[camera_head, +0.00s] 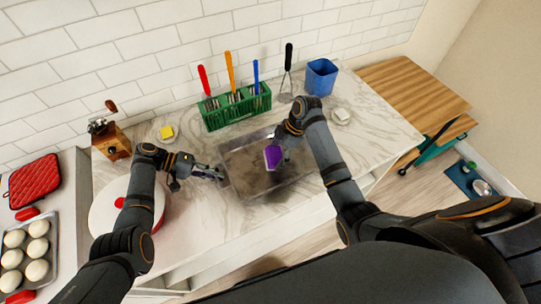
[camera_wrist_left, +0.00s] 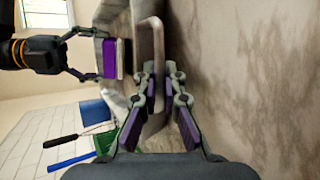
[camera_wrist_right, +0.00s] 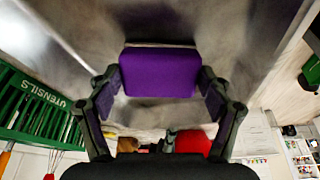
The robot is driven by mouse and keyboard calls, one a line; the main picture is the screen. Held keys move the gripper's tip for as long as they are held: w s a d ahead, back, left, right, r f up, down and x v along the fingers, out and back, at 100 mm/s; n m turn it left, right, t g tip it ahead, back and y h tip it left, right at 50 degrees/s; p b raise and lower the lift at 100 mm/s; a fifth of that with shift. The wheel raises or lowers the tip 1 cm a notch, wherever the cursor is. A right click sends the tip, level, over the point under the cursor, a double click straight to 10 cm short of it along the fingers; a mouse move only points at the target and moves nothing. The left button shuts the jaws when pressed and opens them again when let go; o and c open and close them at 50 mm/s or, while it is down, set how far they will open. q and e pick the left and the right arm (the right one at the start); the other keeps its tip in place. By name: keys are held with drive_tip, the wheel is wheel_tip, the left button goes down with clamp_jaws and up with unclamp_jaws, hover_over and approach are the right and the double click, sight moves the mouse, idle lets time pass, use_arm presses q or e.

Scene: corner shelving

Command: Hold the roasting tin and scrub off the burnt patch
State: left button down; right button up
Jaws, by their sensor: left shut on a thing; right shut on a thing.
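The grey metal roasting tin (camera_head: 237,185) lies on the marble counter, its inside stained brownish. My left gripper (camera_head: 210,174) is at the tin's left end. In the left wrist view its fingers are shut on the tin's handle (camera_wrist_left: 157,45). My right gripper (camera_head: 277,146) is over the tin, shut on a purple scrubber (camera_head: 272,157). The scrubber (camera_wrist_right: 160,73) fills the space between the fingers in the right wrist view. Dark smudges show on the tin floor there; the burnt patch's outline is unclear and the scrubber may cover part of it. I cannot tell whether the scrubber touches the floor.
A green utensil rack (camera_head: 237,115) stands behind the tin, with a blue container (camera_head: 321,77) to its right. A yellow sponge (camera_head: 167,132) and a grinder (camera_head: 112,141) are at back left. A round white lidded pot (camera_head: 103,216) is left. Counter right of the tin is mostly clear.

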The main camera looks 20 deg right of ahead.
drive_tip(key=shift+w+d, duration=0.2)
drive_tip(key=shift+d, duration=1.05)
drive_tip(key=shift+s+a, duration=0.25)
drive_tip(key=shift+a, duration=1.5)
drive_tip(key=shift+s+a, duration=0.25)
drive_tip(key=shift+a, duration=1.55)
drive_tip(key=shift+s+a, duration=0.25)
drive_tip(key=shift+a, duration=1.5)
wheel_tip(320, 180, up, 8)
drive_tip(key=shift+w, duration=0.1)
